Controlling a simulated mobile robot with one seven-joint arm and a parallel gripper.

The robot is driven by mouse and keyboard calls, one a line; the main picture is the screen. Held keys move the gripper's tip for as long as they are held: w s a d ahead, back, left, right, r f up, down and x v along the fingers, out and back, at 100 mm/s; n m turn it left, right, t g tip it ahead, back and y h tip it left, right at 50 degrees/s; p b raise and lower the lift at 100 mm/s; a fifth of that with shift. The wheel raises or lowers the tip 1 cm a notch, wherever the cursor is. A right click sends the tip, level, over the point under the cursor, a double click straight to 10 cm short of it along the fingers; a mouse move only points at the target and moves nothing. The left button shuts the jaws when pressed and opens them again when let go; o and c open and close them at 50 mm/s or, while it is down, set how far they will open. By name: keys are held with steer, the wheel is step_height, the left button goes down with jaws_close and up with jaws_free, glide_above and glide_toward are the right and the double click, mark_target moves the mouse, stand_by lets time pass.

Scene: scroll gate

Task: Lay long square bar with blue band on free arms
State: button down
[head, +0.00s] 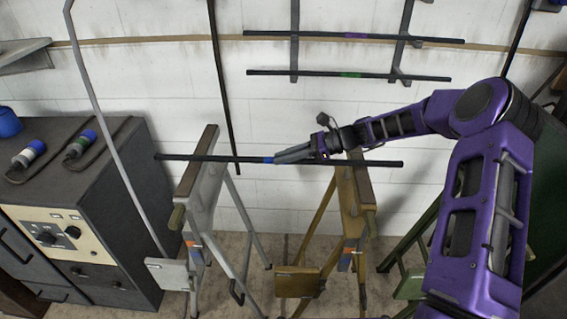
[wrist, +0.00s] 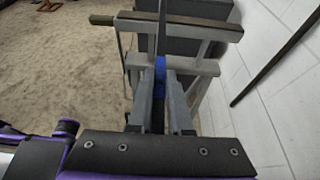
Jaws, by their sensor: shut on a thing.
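The long dark square bar (head: 185,158) with a blue band (head: 268,160) lies level across the head view. In the wrist view the blue band (wrist: 160,66) shows between the fingers, and the bar runs away from me. The bar passes over a grey trestle (head: 207,165) and a yellow trestle (head: 346,185); I cannot tell whether it touches them. On the wall rack (head: 295,55), a purple-banded bar (head: 420,40) and a green-banded bar (head: 400,76) lie across the arms. Free arms are not clearly visible.
A thin dark pole (head: 222,90) stands upright against the wall behind the bar. A green trestle (head: 415,255) stands at right. The white wall between rack and trestles is mostly clear.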

step_height(320, 180, up, 8)
steer(key=shift+f, duration=0.2)
stand_by(0.5)
steer(key=shift+f, duration=4.9)
steer(key=c, duration=0.8)
jaws_free()
steer(key=shift+f, duration=0.15)
steer(key=shift+c, duration=0.2)
